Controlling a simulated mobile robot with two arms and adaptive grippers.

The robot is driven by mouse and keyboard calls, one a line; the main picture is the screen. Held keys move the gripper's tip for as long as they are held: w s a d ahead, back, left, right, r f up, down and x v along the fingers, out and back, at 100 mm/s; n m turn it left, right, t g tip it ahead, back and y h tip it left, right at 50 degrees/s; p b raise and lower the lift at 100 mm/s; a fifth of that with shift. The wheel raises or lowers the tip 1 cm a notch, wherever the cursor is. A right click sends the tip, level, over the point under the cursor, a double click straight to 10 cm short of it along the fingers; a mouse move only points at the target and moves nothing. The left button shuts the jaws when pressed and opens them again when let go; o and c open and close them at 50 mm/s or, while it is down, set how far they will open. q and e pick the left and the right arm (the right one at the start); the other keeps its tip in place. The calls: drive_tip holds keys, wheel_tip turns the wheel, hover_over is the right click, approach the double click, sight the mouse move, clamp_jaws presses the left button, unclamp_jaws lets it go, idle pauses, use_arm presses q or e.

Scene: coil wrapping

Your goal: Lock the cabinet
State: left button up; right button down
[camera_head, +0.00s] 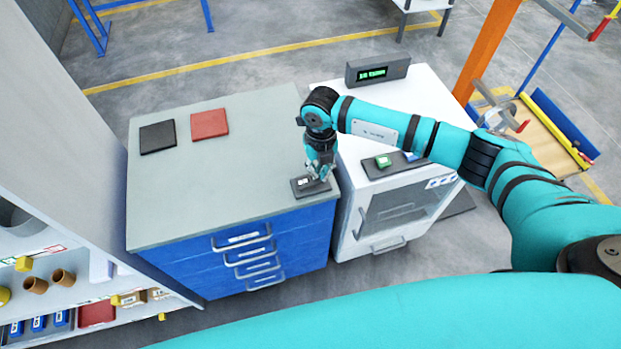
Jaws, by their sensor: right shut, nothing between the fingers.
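A blue drawer cabinet (165,262) with a grey top stands in the middle, and its visible drawers look closed. A white cabinet (352,215) with a window in its front door stands just right of it; the door looks closed. A small dark pad (299,191) with a light patch lies at the right front corner of the grey top. My right gripper (321,176) points down at this pad with its fingers shut and empty. I cannot tell whether the fingertips touch it. The gripper hides part of the pad. My left gripper is out of view.
A black tile (158,137) and a red tile (209,124) lie on the grey top's far left. A display box (377,69) and a dark panel with a green button (383,162) sit on the white cabinet. Shelves (100,316) stand at left. The middle of the grey top is clear.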

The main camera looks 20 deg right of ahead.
drive_tip(key=shift+f+b, duration=0.35)
drive_tip(key=shift+f, duration=0.15)
drive_tip(key=shift+r, duration=0.1)
drive_tip(key=shift+r+p, duration=2.35)
drive_tip(key=shift+r, duration=1.15)
